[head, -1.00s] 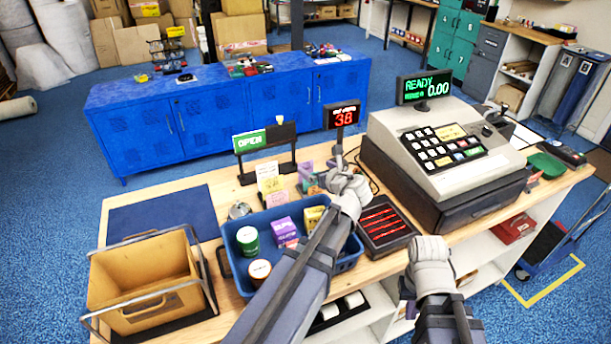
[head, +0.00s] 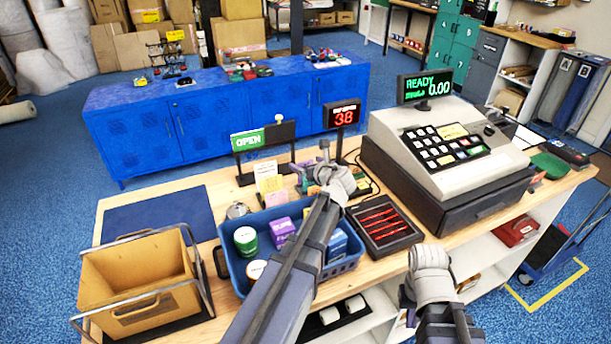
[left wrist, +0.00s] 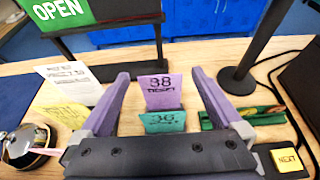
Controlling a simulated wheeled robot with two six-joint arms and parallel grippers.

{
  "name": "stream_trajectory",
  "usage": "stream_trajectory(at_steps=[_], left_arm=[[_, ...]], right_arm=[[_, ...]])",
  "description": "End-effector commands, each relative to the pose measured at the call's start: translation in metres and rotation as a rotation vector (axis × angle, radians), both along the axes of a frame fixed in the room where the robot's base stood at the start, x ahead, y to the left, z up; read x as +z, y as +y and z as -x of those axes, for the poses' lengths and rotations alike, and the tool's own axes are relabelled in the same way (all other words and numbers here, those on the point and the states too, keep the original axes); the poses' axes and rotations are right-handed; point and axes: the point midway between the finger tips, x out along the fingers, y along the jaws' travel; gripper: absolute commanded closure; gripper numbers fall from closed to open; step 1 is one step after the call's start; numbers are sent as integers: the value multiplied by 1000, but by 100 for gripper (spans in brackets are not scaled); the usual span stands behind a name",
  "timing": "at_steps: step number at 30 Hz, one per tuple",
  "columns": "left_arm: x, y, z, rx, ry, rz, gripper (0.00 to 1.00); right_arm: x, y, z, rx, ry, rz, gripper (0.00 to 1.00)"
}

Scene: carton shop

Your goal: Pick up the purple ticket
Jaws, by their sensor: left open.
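The purple ticket (left wrist: 162,93) stands upright in the left wrist view, marked 38, just behind a teal ticket (left wrist: 164,122) marked 36. My left gripper (left wrist: 160,76) is open, with one finger on each side of the purple ticket and a gap on both sides. In the head view my left gripper (head: 324,158) is over the counter in front of the red 38 display, and its hand and arm largely hide the tickets. My right gripper (head: 430,256) hangs at the counter's front edge; its fingers cannot be made out.
A blue basket (head: 228,264) of small goods lies under my left arm. The cash register (head: 440,150) and a dark tray (head: 385,222) stand to the right. Paper slips (left wrist: 68,82), a bell (left wrist: 22,142), sign posts and a yellow NEXT button (left wrist: 288,160) surround the tickets.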

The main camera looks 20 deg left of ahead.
Motion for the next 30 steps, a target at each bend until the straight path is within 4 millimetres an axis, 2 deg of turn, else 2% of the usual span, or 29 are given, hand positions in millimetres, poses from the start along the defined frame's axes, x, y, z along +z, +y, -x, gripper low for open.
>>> stream_trajectory(at_steps=[2, 23, 30], left_arm=[[0, 0, 0, 0, 0, 0, 6], [0, 0, 0, 0, 0, 0, 84], [1, 0, 0, 0, 0, 0, 87]], right_arm=[[0, 0, 0, 0, 0, 0, 100], [0, 0, 0, 0, 0, 0, 100], [1, 0, 0, 0, 0, 0, 100]])
